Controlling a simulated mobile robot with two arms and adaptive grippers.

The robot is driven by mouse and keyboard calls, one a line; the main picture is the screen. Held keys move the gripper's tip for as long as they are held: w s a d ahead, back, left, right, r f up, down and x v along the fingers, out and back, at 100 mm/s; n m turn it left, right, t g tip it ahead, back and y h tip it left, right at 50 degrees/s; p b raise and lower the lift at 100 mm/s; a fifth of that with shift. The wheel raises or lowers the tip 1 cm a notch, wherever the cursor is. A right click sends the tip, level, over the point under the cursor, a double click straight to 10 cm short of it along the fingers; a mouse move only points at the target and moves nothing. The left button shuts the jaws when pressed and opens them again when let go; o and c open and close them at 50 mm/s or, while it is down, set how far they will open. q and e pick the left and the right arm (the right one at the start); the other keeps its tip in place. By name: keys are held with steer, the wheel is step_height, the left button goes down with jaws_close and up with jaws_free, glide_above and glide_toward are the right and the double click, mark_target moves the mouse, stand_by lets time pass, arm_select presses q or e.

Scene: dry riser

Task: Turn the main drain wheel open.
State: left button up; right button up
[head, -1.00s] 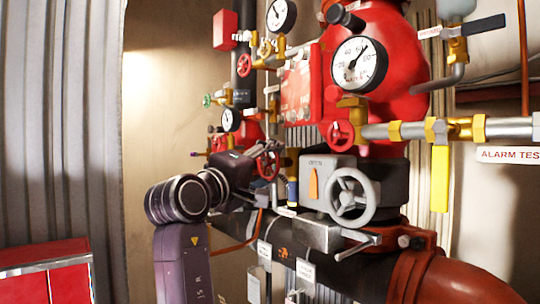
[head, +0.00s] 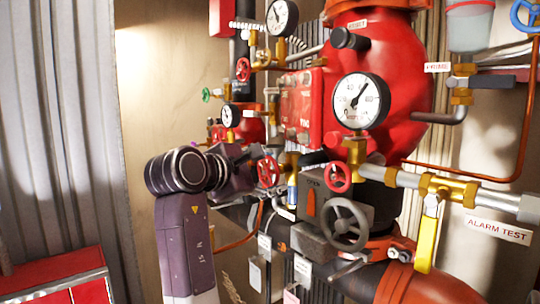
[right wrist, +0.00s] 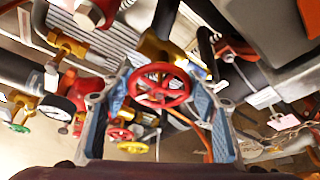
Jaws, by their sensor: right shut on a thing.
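A red hand wheel (head: 268,171) sits on a brass valve left of the grey box, in the middle of the riser. It also shows in the right wrist view (right wrist: 152,97). My right gripper (right wrist: 160,82) has a blue-grey finger on each side of this wheel and is shut on it. In the head view the right arm comes up from below, and its wrist points right at the wheel. The fingertips are small and partly hidden there. No label that names the main drain is readable. My left gripper is not in view.
A second red wheel (head: 338,177) and a larger grey wheel (head: 346,224) are close on the right. A pressure gauge (head: 361,101) and brass pipe fittings stand out above. A yellow lever (head: 426,243) hangs at the right. A red cabinet (head: 55,278) stands lower left.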

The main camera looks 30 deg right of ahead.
steer(key=shift+r+n+g+p, duration=0.15)
steer(key=shift+n+g+p, duration=0.45)
steer(key=shift+n, duration=0.4)
steer(key=n+g, duration=0.2)
steer(key=n, duration=0.2)
steer(key=shift+w+g+y, duration=0.15)
steer(key=shift+g+y, duration=0.25)
steer(key=shift+f+n, duration=0.2)
steer(key=shift+n, duration=0.1)
steer(key=o, duration=1.2)
steer(key=shift+c, duration=0.2)
steer(key=shift+a+r, duration=0.1)
steer(key=shift+a, duration=0.15)
steer(key=v, duration=1.1)
steer(key=shift+a, duration=0.3)
